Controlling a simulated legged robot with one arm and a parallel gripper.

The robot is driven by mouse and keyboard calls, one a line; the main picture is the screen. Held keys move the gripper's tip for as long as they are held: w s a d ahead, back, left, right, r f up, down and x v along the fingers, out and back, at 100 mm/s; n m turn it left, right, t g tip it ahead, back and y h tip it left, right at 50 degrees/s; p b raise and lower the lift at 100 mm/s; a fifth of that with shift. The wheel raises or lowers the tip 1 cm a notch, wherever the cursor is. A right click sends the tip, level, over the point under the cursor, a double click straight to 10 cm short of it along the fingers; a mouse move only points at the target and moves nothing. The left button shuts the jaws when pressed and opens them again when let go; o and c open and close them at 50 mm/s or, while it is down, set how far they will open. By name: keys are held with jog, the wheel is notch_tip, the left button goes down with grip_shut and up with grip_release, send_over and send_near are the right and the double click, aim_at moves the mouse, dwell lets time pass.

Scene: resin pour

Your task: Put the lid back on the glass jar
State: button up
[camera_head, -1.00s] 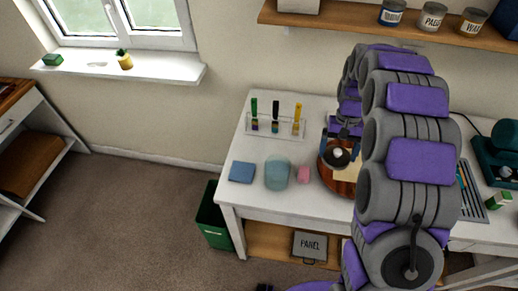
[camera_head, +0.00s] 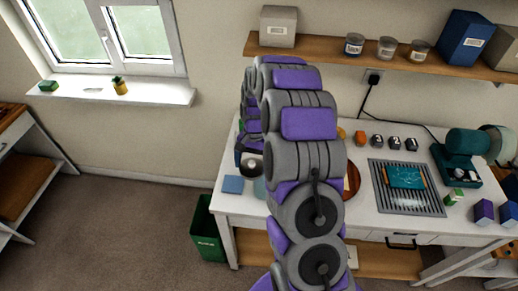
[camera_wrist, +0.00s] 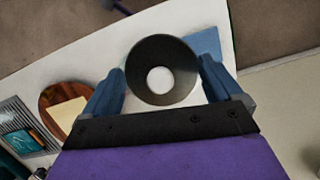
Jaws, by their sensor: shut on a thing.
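My gripper (camera_wrist: 161,82) is shut on the lid, a dark round disc (camera_wrist: 161,52) with a pale knob at its centre. In the head view the lid (camera_head: 252,172) is at the left end of the white table, over or just behind the glass jar. The jar (camera_head: 261,189) is a pale teal cylinder, standing and mostly covered by my arm. In the wrist view I cannot make out the jar; the lid covers the middle. Whether lid and jar touch cannot be told.
A blue square (camera_head: 233,184) lies left of the jar, near the table's edge. A round wooden board (camera_head: 352,182) is to the right, partly behind my arm. Farther right is a ridged tray (camera_head: 410,207) with a teal piece on it. A green bin (camera_head: 207,235) stands on the floor.

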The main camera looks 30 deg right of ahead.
jog(key=d+m, duration=0.1)
jog(key=s+d+f+m, duration=0.1)
jog(key=d, duration=0.1)
jog(key=shift+s+d+f+m+t+y+p, duration=0.2)
jog(key=shift+d+f+m+t+y+p, duration=0.1)
jog(key=shift+d+m+p, duration=0.1)
jog(key=shift+a+f, duration=0.3)
jog(key=shift+f, duration=0.35)
jog(key=shift+d+f, duration=0.4)
jog(key=shift+f, duration=0.2)
jog(key=shift+d+f, duration=0.35)
jog(key=shift+f, duration=0.25)
